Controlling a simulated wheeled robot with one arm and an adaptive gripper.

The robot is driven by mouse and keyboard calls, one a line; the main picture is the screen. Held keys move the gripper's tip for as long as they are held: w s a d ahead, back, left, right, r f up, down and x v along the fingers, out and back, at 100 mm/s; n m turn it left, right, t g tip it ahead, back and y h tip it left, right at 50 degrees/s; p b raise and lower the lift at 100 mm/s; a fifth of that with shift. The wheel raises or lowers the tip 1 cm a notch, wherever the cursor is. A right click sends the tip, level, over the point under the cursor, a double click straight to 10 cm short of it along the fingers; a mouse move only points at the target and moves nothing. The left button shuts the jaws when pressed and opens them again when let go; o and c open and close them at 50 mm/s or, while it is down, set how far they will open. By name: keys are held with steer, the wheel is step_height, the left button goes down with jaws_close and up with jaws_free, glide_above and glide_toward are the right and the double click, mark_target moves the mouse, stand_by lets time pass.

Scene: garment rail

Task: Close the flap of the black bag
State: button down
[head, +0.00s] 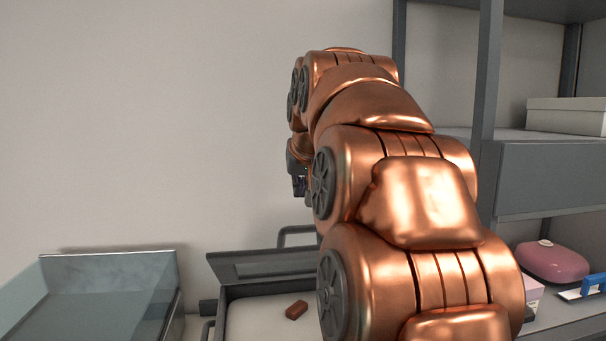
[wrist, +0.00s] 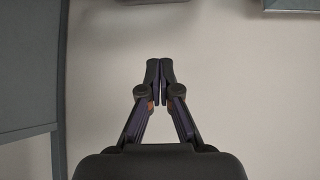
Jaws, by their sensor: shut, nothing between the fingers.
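The black bag (head: 214,300) stands at the bottom of the head view, below my arm. Its flap (head: 262,265) is raised and tilted back along the far side, so the bag is open. The inside is pale, and a small brown block (head: 296,310) lies in it. The right part of the bag is hidden behind my arm. My gripper (head: 299,186) is above and behind the flap, partly hidden by my arm. In the wrist view my gripper (wrist: 160,75) is shut, its fingertips together with nothing between them. It is apart from the bag.
A clear-walled bin (head: 110,290) stands left of the bag. A grey shelf unit (head: 545,178) rises at the right, with a white box (head: 567,116) and a pink rounded thing (head: 553,262) on it. A plain wall (head: 190,120) is behind; the space above the bin is free.

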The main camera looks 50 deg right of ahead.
steer(key=shift+w+f+p, duration=0.1)
steer(key=shift+f+p, duration=0.8)
steer(key=shift+f, duration=2.05)
